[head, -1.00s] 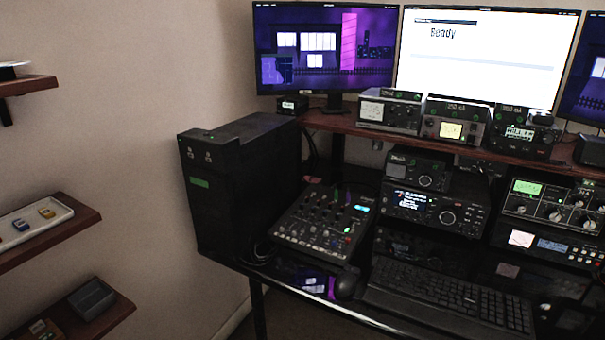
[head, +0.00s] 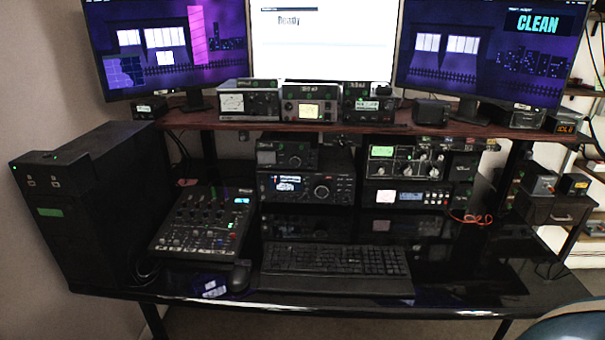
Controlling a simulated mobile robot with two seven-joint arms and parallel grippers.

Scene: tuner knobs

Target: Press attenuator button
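No attenuator button can be made out by label; the panels are too small to read. A black radio (head: 306,188) with a lit display and a large knob sits at the middle of the desk, with a small box (head: 283,154) on top. To its right a tuner-like unit (head: 408,163) with a green display and several knobs rests on a unit (head: 406,195) with a row of small buttons. Three metered boxes stand on the shelf above: a left one (head: 249,104), a middle one (head: 309,106) and a right one (head: 368,107). Neither gripper shows.
A mixer (head: 203,222), mouse (head: 238,277) and keyboard (head: 335,262) lie on the black desk (head: 450,291). A black tower (head: 80,208) stands at left. Three monitors stand on the shelf (head: 225,121). A red cable (head: 470,218) lies at right. The desk's front right is mostly clear.

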